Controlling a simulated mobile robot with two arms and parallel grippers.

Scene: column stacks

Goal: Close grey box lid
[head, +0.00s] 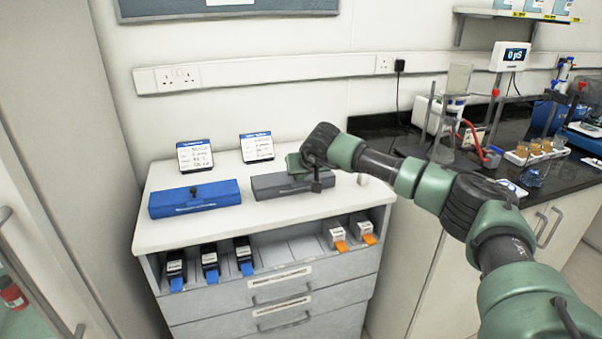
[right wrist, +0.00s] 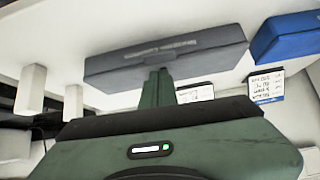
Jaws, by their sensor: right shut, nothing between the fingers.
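The grey box (head: 268,187) lies on the white cabinet top, and its top looks flat and shut in the head view. The right wrist view shows the grey box (right wrist: 205,50) with a label strip along one side. My right gripper (head: 297,166) is over the right end of the box and hides part of it. In the right wrist view its fingers (right wrist: 159,72) are together and empty, overlapping the box's edge; I cannot tell whether they touch it. My left gripper is not in view.
A blue box (head: 195,198) lies left of the grey one. Two printed cards (head: 195,155) (head: 257,147) stand behind. A small white block (head: 363,179) is on the right. Below is an open shelf with several devices. A black bench with glassware is on the right.

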